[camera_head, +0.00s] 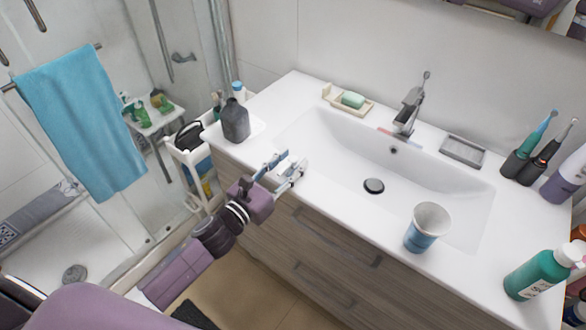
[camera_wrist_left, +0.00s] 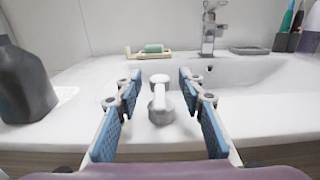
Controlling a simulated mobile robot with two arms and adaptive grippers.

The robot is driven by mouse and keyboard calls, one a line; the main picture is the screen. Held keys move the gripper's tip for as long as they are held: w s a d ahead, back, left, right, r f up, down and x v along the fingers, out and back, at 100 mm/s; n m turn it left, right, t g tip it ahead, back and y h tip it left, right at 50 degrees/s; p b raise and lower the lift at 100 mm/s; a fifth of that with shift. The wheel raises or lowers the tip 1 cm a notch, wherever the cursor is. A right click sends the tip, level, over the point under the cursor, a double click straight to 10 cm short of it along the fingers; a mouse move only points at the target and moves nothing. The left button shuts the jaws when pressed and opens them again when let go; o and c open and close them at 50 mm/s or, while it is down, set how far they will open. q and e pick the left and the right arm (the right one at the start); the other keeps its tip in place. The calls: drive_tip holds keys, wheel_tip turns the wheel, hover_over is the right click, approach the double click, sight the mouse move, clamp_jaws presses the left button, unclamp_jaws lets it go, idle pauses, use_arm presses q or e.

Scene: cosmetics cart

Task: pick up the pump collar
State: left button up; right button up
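The pump collar (camera_wrist_left: 160,102), a small white pump-head piece, sits on the white countertop near its front edge. In the left wrist view it stands between the two blue-padded fingers of my left gripper (camera_wrist_left: 160,88), with a gap on each side. The gripper is open and not closed on it. In the head view my left gripper (camera_head: 285,169) reaches over the counter's front edge, left of the sink; the collar is hard to make out there, white on white among the fingers. My right gripper is not in view.
A dark grey bottle (camera_head: 235,121) stands left of the gripper. The sink basin (camera_head: 340,165) lies to the right, with a blue-and-white cup (camera_head: 427,228) at its front. A soap dish (camera_head: 347,101) and faucet (camera_head: 410,105) are behind. A green bottle (camera_head: 543,272) stands far right.

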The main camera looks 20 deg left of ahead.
use_arm(q)
clamp_jaws()
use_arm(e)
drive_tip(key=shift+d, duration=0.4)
use_arm(q)
drive_tip(key=shift+r, duration=0.1)
